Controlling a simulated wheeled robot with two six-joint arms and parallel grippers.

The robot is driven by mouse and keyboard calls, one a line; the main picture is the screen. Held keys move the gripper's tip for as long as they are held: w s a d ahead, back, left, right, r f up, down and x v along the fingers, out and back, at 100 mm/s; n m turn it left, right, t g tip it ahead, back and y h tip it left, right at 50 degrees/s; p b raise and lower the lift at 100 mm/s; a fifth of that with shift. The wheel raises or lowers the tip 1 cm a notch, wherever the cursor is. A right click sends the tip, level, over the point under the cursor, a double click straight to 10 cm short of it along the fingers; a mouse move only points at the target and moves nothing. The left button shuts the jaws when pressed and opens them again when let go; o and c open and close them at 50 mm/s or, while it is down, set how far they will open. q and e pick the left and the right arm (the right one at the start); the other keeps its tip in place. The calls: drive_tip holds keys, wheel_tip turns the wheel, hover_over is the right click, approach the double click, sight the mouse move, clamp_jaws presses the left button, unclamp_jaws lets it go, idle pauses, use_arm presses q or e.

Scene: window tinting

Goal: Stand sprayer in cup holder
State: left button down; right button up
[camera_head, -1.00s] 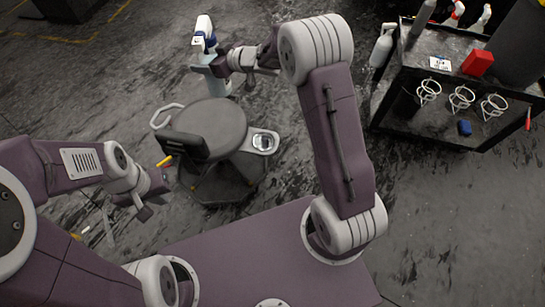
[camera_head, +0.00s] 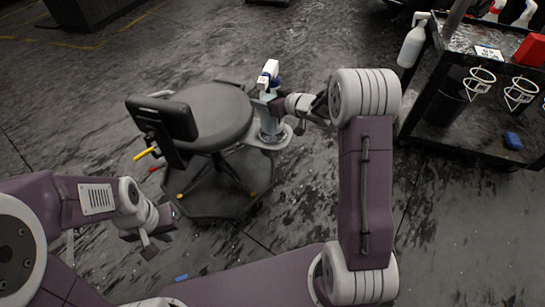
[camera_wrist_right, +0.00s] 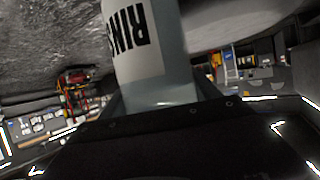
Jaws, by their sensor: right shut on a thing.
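The sprayer (camera_head: 268,122) is a pale bottle with a white and blue trigger head. It stands upright at the cup holder (camera_head: 284,138), a light ring on the right side of the stool. Its base overlaps the ring; I cannot tell whether it rests inside or is just above it. My right gripper (camera_head: 272,106) is shut on the sprayer from the right. In the right wrist view the bottle (camera_wrist_right: 165,80) fills the middle, with a white label reading "RINS". My left gripper (camera_head: 164,232) is open and empty, low in front of the stool.
The round stool (camera_head: 215,110) has a dark backrest (camera_head: 165,120) on its left. A dark cart (camera_head: 455,95) with wire ring holders stands at the right, with a white spray bottle (camera_head: 412,45) hanging on its side. The floor between stool and cart is clear.

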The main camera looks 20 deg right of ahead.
sight(270, 125)
wheel_tip(270, 125, down, 10)
drive_tip(key=b, duration=0.7)
drive_tip(key=shift+f+b, duration=0.2)
drive_tip(key=shift+b, duration=0.15)
drive_tip(key=shift+r, duration=0.25)
drive_tip(key=shift+f, duration=0.15)
drive_tip(key=o, duration=1.7)
drive_tip(key=shift+f, duration=0.1)
